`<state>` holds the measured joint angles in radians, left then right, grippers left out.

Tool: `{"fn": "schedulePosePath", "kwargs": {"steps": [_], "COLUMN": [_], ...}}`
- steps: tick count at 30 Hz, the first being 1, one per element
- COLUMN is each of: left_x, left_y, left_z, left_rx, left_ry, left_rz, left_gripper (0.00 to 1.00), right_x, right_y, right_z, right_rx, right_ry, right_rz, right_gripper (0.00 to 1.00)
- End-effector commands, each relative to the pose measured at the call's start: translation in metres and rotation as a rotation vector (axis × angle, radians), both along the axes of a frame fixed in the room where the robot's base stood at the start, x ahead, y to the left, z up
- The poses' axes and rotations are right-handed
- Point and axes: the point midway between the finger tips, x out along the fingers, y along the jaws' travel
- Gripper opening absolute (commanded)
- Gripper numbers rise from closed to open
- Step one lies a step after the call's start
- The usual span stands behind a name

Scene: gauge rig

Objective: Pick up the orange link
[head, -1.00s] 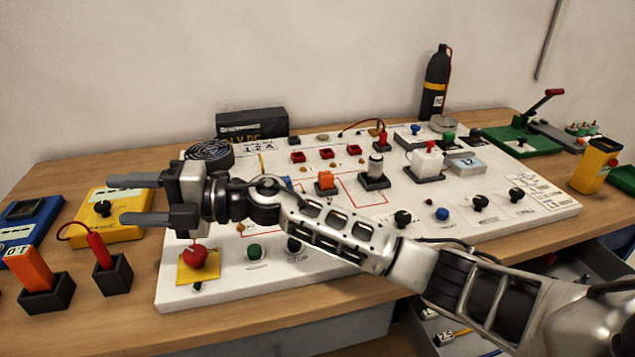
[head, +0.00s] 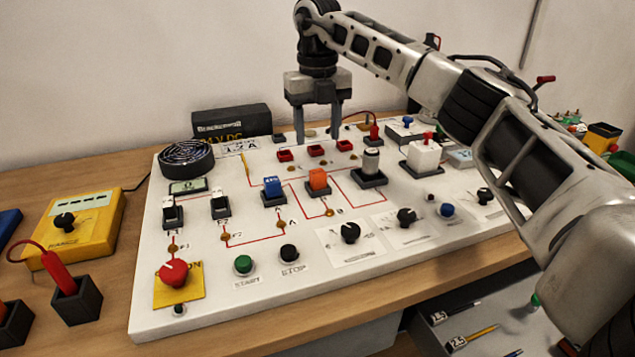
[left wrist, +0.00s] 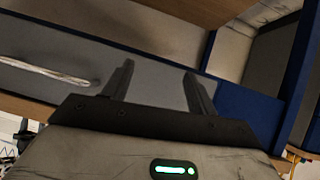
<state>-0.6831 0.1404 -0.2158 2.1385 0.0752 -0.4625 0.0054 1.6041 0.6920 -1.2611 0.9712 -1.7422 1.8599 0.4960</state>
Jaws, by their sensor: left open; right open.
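The orange link (head: 318,179) sits upright in a dark socket on the white panel (head: 200,292), just right of a blue link (head: 272,187). My right gripper (head: 319,139) is open and empty, pointing down above the back part of the panel. In the head view it shows above and behind the orange link, apart from it. My left gripper (left wrist: 160,80) shows only in the left wrist view. It is open with nothing between its fingers, in front of a grey drawer front.
A black fan (head: 186,158) and a dark box (head: 231,121) stand at the back left. A red emergency knob (head: 173,272), switches and knobs stand up from the panel. A yellow meter (head: 75,228) is at left. An open drawer (head: 470,325) lies below the table edge.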

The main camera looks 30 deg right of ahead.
Motion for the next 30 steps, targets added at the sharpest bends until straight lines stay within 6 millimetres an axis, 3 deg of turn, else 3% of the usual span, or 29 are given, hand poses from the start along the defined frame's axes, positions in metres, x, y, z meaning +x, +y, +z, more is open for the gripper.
{"fn": "schedulePosePath", "kwargs": {"steps": [3, 12, 21, 30], "left_x": [0.000, 0.000, 0.000, 0.000], "left_y": [0.000, 0.000, 0.001, 0.001], "left_z": [0.000, 0.002, 0.005, 0.003], "left_rx": [-0.002, -0.001, 0.006, 0.007], "left_ry": [-0.001, -0.003, -0.004, -0.001], "left_rz": [0.000, 0.000, -0.001, 0.000], "left_gripper": [0.58, 0.58, 0.58, 0.58], "right_x": [0.000, 0.000, -0.001, -0.001], "right_y": [0.000, 0.000, 0.000, 0.000], "right_z": [-0.023, -0.048, -0.089, -0.093], "right_rx": [0.000, 0.001, 0.001, 0.001], "right_ry": [0.002, 0.001, 0.000, -0.002], "right_rz": [0.001, 0.001, 0.002, 0.002], "right_gripper": [0.53, 0.53, 0.53, 0.50]}}
